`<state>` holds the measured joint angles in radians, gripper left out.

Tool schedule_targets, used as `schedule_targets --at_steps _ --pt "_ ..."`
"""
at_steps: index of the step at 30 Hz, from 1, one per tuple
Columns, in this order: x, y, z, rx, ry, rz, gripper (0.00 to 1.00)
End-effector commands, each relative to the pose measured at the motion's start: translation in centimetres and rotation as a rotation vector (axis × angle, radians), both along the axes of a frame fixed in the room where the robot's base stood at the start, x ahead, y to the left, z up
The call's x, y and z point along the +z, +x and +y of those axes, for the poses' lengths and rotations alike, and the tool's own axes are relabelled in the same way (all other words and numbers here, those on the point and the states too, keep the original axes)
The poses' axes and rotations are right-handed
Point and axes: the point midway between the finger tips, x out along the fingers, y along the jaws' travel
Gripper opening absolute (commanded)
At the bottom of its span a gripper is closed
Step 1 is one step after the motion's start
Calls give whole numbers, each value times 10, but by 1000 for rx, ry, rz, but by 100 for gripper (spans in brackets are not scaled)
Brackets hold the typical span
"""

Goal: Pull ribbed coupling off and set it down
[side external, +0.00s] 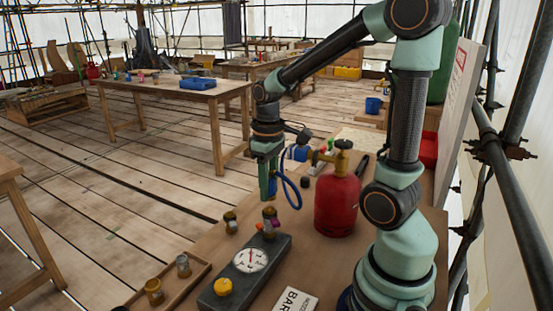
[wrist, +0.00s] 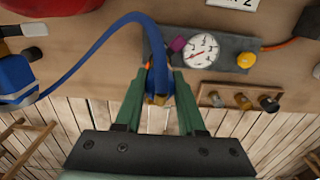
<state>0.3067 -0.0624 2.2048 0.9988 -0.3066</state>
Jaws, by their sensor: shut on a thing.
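My gripper (side external: 269,196) points straight down above the far end of the gauge block (side external: 217,292). In the wrist view its two green fingers (wrist: 158,84) are closed around the end of a blue hose (wrist: 95,62). I take the held piece to be the ribbed coupling (wrist: 158,99); only a brass-coloured bit shows, the ribs being hidden. In the side view a brass and magenta fitting (side external: 271,221) stands just under the fingertips. I cannot tell whether it touches the held piece. The gauge block carries a white dial (side external: 250,260) and a yellow knob (side external: 223,287).
A red gas cylinder (side external: 337,203) with a brass valve stands right of my gripper. A brass fitting (side external: 230,222) stands alone near the table edge. A wooden tray (side external: 198,279) holds several fittings. The blue hose loops beside my gripper. A label card (side external: 295,302) lies near the block.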

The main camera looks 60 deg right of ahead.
Motion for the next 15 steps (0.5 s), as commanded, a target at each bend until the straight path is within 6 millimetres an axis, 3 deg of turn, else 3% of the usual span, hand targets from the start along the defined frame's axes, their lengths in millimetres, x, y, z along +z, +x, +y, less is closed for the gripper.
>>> schedule_targets --at_steps 15 --pt "19 0 0 0 -1 -2 0"
